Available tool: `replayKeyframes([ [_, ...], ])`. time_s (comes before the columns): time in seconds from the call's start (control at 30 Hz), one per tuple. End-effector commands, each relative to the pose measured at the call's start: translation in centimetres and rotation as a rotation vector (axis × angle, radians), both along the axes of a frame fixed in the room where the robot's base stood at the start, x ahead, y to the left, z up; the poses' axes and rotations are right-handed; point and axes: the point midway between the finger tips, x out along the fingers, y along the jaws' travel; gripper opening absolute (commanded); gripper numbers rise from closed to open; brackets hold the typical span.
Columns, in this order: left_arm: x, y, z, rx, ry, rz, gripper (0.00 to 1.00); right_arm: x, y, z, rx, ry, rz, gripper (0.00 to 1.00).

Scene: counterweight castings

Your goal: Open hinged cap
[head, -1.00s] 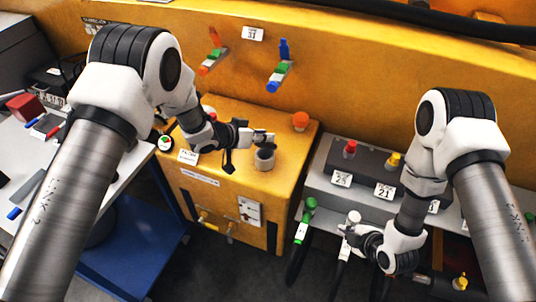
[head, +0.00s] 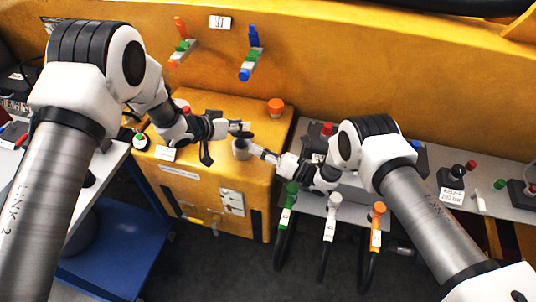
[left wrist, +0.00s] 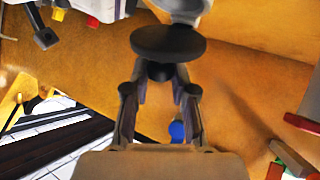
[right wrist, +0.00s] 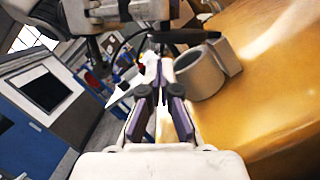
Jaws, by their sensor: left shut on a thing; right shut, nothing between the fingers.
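A grey cylindrical neck (head: 241,151) stands on top of the yellow box, also seen in the right wrist view (right wrist: 200,76). Its dark round cap (left wrist: 168,43) shows in the left wrist view and edge-on above the neck's open mouth in the right wrist view (right wrist: 185,37). My left gripper (head: 243,127) is shut on the cap's small knob (left wrist: 160,72). My right gripper (head: 256,149) is shut and empty, with its fingertips close beside the neck; in the right wrist view its tips (right wrist: 160,75) appear left of the neck. I cannot tell whether they touch it.
The yellow box (head: 190,193) also carries an orange cap (head: 275,107) behind the neck. Green (head: 291,190), white (head: 334,200) and orange (head: 377,210) hose connectors stand at the front right. A grey shelf (head: 312,200) lies behind them.

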Motion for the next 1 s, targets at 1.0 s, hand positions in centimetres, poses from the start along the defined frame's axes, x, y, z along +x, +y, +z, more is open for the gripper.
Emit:
replayKeyframes([
  [1.0,-0.5,0.0,-0.7,0.006,0.014,-0.003,0.33,2.7,3.2,2.3,0.005,-0.009,-0.006,0.00],
])
